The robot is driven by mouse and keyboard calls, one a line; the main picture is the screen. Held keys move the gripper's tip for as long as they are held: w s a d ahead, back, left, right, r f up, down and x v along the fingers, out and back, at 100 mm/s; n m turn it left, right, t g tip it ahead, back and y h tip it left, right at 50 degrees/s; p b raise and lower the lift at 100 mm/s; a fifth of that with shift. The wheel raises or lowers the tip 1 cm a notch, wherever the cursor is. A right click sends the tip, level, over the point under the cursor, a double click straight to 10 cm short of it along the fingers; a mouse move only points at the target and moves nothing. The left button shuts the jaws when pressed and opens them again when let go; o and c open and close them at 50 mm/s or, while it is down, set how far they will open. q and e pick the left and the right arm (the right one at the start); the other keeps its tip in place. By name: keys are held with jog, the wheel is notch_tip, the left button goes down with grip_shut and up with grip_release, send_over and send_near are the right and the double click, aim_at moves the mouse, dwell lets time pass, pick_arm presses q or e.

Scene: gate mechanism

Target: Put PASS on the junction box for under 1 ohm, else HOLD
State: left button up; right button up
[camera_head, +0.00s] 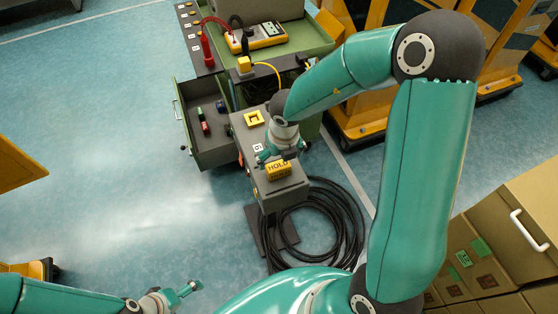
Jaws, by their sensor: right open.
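A yellow block marked HOLD (279,170) sits on the near end of the grey junction box (243,132), on its stand. My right gripper (277,157) is open, just behind and above the HOLD block; I cannot tell whether it touches it. A yellow meter (262,36) with red and black leads lies on the green cart; its reading is too small to read. No block marked PASS can be made out. My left gripper (186,289) is low at the bottom left, away from the box; its jaw state is unclear.
An open green drawer (186,133) holds small red, green and dark items. A yellow square fitting (254,118) is on the box top. Black cable (343,215) lies coiled on the floor. Cabinets (500,240) stand at the right.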

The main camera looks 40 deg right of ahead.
jog(key=r, duration=0.3)
jog(key=r+p, duration=0.1)
jog(key=r, duration=0.1)
jog(key=shift+s+a+r, duration=0.1)
jog(key=shift+s+r, duration=0.25)
jog(key=shift+s, duration=0.05)
